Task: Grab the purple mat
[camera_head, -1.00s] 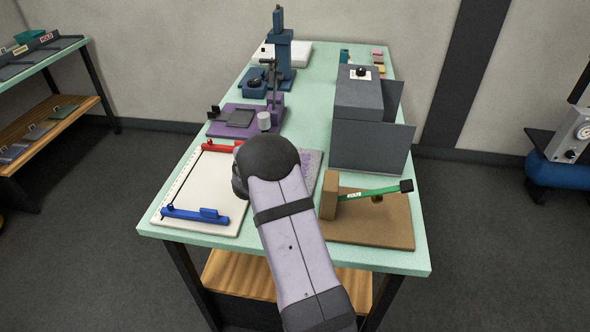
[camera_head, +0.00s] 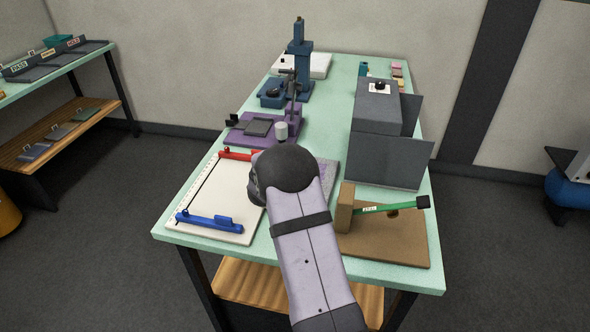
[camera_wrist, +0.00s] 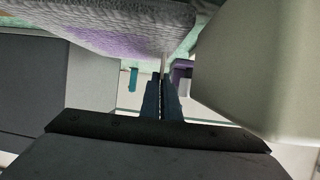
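The purple mat (camera_head: 328,178) is a grey, speckled, purple-tinged sheet on the bench, partly hidden behind my arm in the head view. In the wrist view the mat (camera_wrist: 130,38) is close across the top, grey and textured with a purple patch. My gripper (camera_wrist: 162,82) shows there as two narrow dark fingers, close together. A thin pale strip runs from between the fingertips to the mat's edge, and they look shut on it. The contact is small and hard to see. In the head view my arm hides the fingers.
A white board (camera_head: 205,212) with red and blue bars is to the left. A brown board (camera_head: 400,245) with a green lever is to the right. A grey box (camera_head: 378,108) stands behind on the right. A purple fixture (camera_head: 250,138) and blue press (camera_head: 300,70) stand behind on the left.

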